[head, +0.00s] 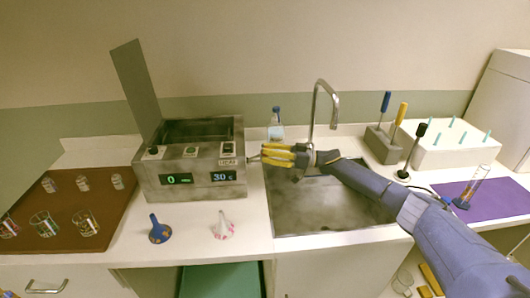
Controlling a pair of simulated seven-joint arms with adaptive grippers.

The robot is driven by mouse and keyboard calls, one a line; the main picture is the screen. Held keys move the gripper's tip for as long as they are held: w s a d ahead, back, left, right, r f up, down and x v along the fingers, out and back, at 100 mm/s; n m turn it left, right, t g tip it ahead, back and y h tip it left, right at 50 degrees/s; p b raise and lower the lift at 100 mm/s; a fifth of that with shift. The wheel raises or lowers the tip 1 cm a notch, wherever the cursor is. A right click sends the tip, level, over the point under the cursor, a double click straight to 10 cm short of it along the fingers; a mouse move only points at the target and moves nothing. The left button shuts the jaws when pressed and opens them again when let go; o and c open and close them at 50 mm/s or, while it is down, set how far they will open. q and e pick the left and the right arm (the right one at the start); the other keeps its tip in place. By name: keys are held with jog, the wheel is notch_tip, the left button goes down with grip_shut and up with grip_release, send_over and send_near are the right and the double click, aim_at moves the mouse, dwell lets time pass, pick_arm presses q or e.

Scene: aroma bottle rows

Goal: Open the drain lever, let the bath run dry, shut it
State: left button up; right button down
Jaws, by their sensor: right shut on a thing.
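The bath (190,168) is a grey metal box on the counter, with its lid (136,84) standing open at the left. Its front has two displays, the left (176,179) reading 0 and the right (223,176) reading about 30. My right gripper (263,157) reaches in from the right, over the sink, to the bath's right side. Its yellow fingers are shut on the drain lever there, which they mostly hide; I cannot tell the lever's position. The water level inside the bath is not clear.
The sink (300,222) with its tall faucet (314,108) lies right of the bath. A blue funnel (159,230) and a pale funnel (223,227) stand in front. A brown tray (112,214) holds glassware at left. A tool block (383,146) and purple mat (491,200) are at right.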

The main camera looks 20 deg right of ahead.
jog(key=shift+d+f+m+t+y, duration=0.25)
jog(key=shift+f+t+y, duration=0.5)
jog(key=shift+y, duration=0.45)
jog(key=shift+d+f+m+t+y, duration=0.1)
jog(key=shift+f+m+t+y, duration=0.25)
jog(key=shift+f+t+y, duration=0.6)
jog(key=shift+r+g+y, duration=0.15)
jog(key=shift+g+y, duration=0.1)
jog(key=shift+g, duration=0.15)
